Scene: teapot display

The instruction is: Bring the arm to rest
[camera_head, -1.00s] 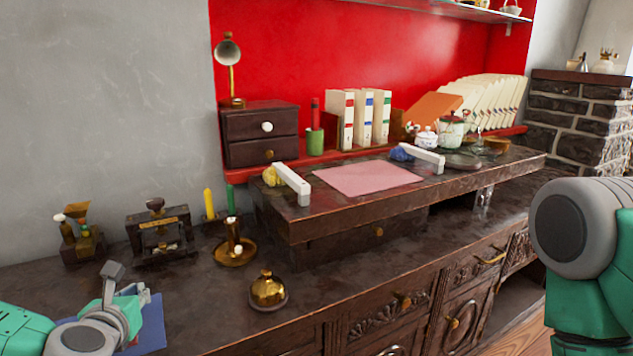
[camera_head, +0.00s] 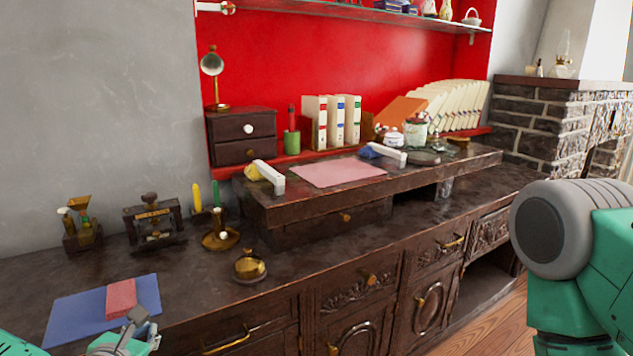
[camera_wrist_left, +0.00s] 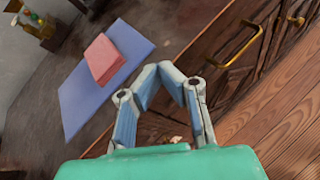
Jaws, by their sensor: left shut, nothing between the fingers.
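My left gripper (camera_head: 137,326) is at the bottom left of the head view, in front of the counter's front edge and below the blue mat. In the left wrist view its fingers (camera_wrist_left: 163,72) come together at the tips, shut and empty. The blue mat (camera_head: 70,318) lies flat on the counter, with a red block (camera_head: 121,299) on it. Both also show in the wrist view, the mat (camera_wrist_left: 80,103) and the block (camera_wrist_left: 103,58), apart from the fingers. My right arm shows at the right edge of the head view, but its gripper is out of sight.
The dark wooden counter (camera_head: 190,285) has drawers with brass handles (camera_head: 228,340) at its front. A brass bell (camera_head: 250,266), a candle holder (camera_head: 220,238) and a small press (camera_head: 153,222) stand on it. A raised shelf (camera_head: 310,205) holds a pink mat (camera_head: 338,172).

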